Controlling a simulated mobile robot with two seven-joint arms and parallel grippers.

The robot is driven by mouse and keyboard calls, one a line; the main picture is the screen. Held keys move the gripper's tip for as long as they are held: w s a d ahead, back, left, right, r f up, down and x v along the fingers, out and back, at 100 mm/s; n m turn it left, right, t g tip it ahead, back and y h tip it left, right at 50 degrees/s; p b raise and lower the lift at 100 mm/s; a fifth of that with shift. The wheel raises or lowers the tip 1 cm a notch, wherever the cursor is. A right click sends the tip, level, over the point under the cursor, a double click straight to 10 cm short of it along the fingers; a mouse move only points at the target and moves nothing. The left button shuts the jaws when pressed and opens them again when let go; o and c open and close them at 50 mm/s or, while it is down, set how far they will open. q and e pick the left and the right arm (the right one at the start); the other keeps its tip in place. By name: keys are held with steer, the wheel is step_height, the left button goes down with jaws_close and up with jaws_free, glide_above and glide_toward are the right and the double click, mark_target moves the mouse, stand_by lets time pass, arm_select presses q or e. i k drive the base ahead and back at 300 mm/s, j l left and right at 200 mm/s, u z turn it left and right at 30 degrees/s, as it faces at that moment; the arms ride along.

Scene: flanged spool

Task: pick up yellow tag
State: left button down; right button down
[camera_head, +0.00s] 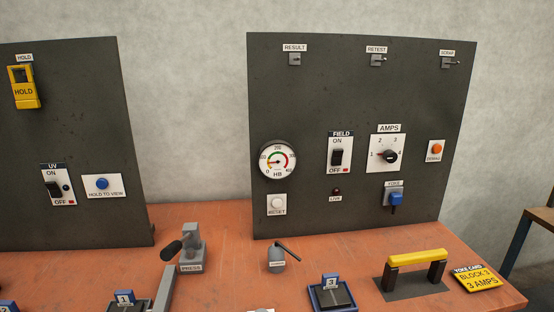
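A yellow tag (24,91) lettered HOLD hangs on the hook labelled HOLD, high on the left dark panel (90,130). The tag has an opening near its top, and the hook shows in it. No gripper touches the tag. Neither of my grippers is in view.
An orange-red table (222,222) stands before the panels. It carries a grey press (193,247), an oiler-like can (276,260), numbered blocks (330,294), a yellow-topped yoke (418,257) and a yellow yoke card (476,280). The right panel (310,95) has empty hooks, a gauge and switches.

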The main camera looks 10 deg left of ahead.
mark_target(26, 95)
steer(key=u, duration=1.75)
